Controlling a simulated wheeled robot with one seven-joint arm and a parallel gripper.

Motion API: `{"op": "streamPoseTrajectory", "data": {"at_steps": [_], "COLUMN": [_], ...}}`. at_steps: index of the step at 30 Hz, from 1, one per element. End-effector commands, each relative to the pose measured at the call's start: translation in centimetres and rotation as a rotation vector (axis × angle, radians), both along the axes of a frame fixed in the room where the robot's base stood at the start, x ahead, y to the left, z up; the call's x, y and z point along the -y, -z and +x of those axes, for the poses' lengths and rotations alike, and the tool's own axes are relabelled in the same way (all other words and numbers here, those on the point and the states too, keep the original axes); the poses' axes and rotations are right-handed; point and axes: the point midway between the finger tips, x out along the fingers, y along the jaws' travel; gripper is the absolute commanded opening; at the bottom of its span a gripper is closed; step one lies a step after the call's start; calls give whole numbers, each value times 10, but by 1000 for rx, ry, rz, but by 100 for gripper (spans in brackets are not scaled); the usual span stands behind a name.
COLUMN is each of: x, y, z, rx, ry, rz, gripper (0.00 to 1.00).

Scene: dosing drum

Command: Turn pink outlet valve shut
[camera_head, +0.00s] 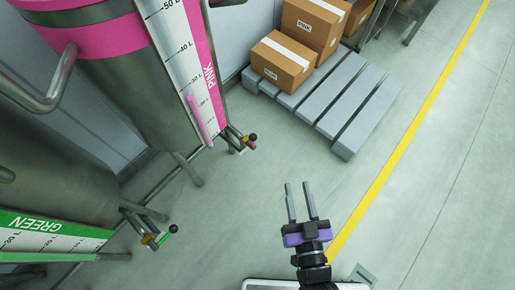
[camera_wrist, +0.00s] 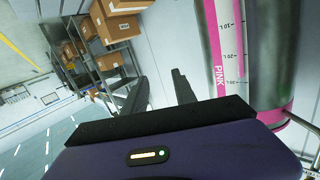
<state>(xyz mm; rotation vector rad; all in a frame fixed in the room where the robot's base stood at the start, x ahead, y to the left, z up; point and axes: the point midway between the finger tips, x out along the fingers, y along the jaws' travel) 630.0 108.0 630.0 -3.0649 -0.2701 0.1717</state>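The pink-banded drum (camera_head: 137,85) stands at the upper left of the head view, with a PINK scale strip up its side. Its outlet valve (camera_head: 249,142) sits low at the drum's front, with a small dark ball and a pink tip; its handle angle is too small to read. My gripper (camera_head: 300,187) is right of and apart from the valve, its two fingers spread with nothing between them. In the wrist view the open fingers (camera_wrist: 160,92) point past the pink scale strip (camera_wrist: 228,50); the valve is not visible there.
A green-labelled drum (camera_head: 60,180) with a green-handled valve (camera_head: 166,236) stands at lower left. A grey pallet (camera_head: 345,146) with cardboard boxes (camera_head: 283,60) is at the top. The floor between the pink valve and my gripper is clear. A yellow line crosses the floor at right.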

Motion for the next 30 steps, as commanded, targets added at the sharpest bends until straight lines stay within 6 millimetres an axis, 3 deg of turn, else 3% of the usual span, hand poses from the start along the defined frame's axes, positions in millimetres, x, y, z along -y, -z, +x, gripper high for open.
{"op": "streamPoseTrajectory", "data": {"at_steps": [1,3,9,12,19,26,30], "x": [-10,-24,-64,-81,-105,-114,-120], "y": [37,64,135,160,189,191,191], "z": [17,37,94,119,154,172,192], "rx": [15,29,71,90,115,122,123], "ry": [-15,-34,-86,-109,-139,-144,-144], "rz": [0,0,-11,-20,-38,-41,-42], "gripper": [33,33,33,33,33,33,33]}}
